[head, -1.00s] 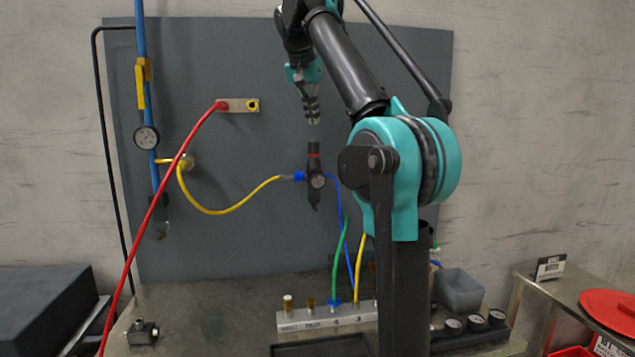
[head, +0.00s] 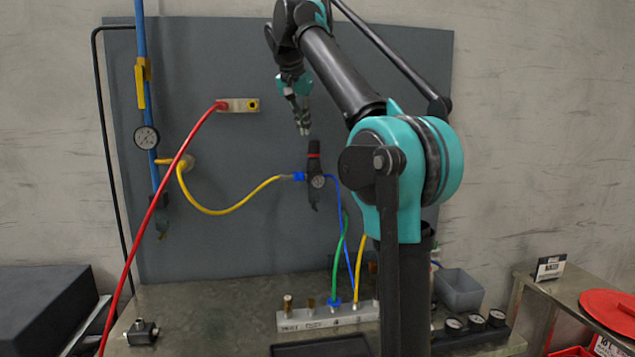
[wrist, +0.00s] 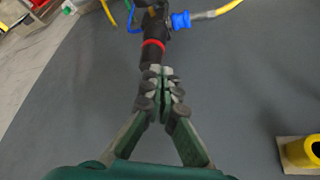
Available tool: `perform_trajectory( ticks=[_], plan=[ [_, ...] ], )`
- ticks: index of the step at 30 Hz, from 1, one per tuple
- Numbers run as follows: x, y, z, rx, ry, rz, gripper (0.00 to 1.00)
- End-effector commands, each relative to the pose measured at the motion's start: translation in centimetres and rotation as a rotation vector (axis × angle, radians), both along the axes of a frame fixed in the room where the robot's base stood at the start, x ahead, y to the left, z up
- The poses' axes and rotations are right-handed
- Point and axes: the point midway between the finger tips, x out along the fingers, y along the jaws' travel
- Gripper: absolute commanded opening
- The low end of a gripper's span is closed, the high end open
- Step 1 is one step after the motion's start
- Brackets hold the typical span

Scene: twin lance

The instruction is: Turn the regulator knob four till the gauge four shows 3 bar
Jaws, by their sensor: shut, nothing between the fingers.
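A black regulator (head: 314,190) with a red ring hangs upright on the grey panel. Its black knob (head: 314,147) is at the top, and a small round gauge (head: 318,181) sits on its body; the needle is too small to read. My gripper (head: 304,132) is shut and empty, pointing down just above and slightly left of the knob. In the wrist view, the closed fingertips (wrist: 162,72) overlap the knob (wrist: 151,56) in the picture; I cannot tell whether they touch. The number four is not legible on the regulator or gauge.
A yellow hose (head: 232,211) joins the regulator from the left and a blue hose (head: 340,215) leaves it. A red hose (head: 160,205) crosses the panel's left. A manifold block (head: 300,320) and several gauges (head: 475,321) are on the bench. A second gauge (head: 146,137) is on the blue pipe.

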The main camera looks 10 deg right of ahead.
Motion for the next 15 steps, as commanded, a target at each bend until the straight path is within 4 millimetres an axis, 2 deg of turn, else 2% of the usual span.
perform_trajectory(
  ticks=[7, 15],
  plan=[
    [0.0, 0.0, -2.4, 0.0, 0.0, 0.0, 0.0],
    [0.0, 0.0, -3.1, 0.0, 0.0, 0.0, 0.0]
  ],
)
